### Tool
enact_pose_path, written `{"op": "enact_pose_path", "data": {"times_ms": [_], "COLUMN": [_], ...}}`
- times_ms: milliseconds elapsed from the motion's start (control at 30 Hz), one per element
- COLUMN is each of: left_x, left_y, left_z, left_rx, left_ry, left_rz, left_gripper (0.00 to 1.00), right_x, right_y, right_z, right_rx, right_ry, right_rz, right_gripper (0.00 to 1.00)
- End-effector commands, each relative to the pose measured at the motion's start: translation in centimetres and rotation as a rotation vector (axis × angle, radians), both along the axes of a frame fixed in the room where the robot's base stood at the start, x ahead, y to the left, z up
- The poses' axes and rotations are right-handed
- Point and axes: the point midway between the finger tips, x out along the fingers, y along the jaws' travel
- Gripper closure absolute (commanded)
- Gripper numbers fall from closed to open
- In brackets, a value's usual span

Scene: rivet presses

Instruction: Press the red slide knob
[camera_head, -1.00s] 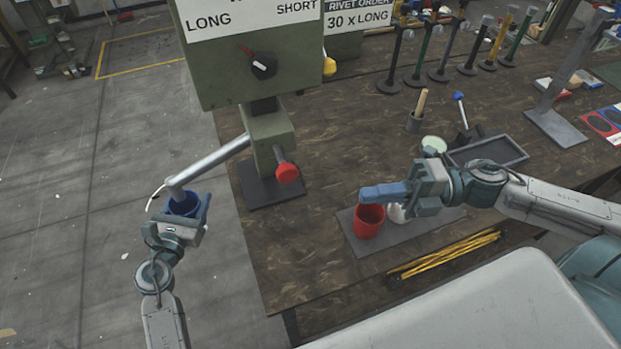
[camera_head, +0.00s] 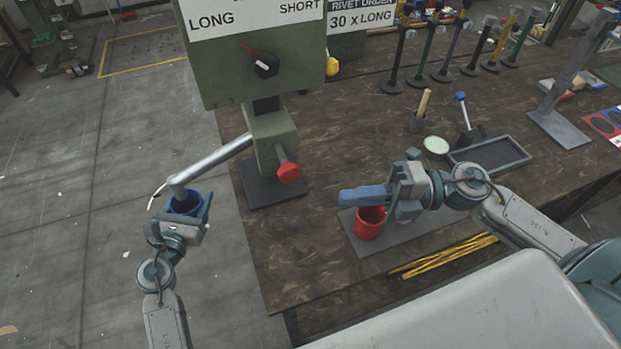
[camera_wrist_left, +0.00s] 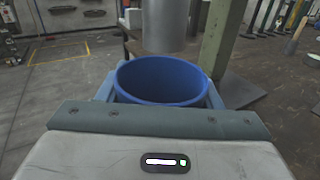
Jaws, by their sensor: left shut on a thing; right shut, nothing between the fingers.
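The red slide knob (camera_head: 289,173) sticks out from the lower front of the green rivet press (camera_head: 234,80). My left gripper (camera_head: 196,209) is shut on a blue cup (camera_head: 186,203), left of the press and under the end of its slanted grey tube (camera_head: 210,162). In the left wrist view the blue cup (camera_wrist_left: 160,80) stands upright with its open rim just below the tube's end (camera_wrist_left: 165,25). My right gripper (camera_head: 362,197) is shut and empty, right of the red knob and apart from it, above a red cup (camera_head: 370,222).
The red cup stands on a grey mat (camera_head: 402,232), with yellow rods (camera_head: 450,256) in front. A dark tray (camera_head: 488,156), a blue-knobbed lever (camera_head: 462,98) and several upright posts stand behind. The table between the red knob and my right gripper looks clear.

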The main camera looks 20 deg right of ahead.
Motion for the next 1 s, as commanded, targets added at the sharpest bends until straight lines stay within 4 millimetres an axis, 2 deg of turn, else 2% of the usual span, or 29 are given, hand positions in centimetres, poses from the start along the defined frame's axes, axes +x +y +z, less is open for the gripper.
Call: {"op": "enact_pose_path", "data": {"times_ms": [767, 1000], "left_x": [0.0, 0.0], "left_y": [0.0, 0.0], "left_z": [0.0, 0.0], "left_rx": [0.000, 0.000], "left_ry": [0.000, 0.000], "left_rz": [0.000, 0.000], "left_gripper": [0.64, 0.64], "right_x": [1.7, 4.8], "right_y": [6.1, 6.1], "right_z": [0.1, 0.0], "right_rx": [0.002, -0.002], "right_ry": [0.000, 0.001], "right_rz": [-0.005, -0.005], "right_gripper": [1.00, 1.00]}}
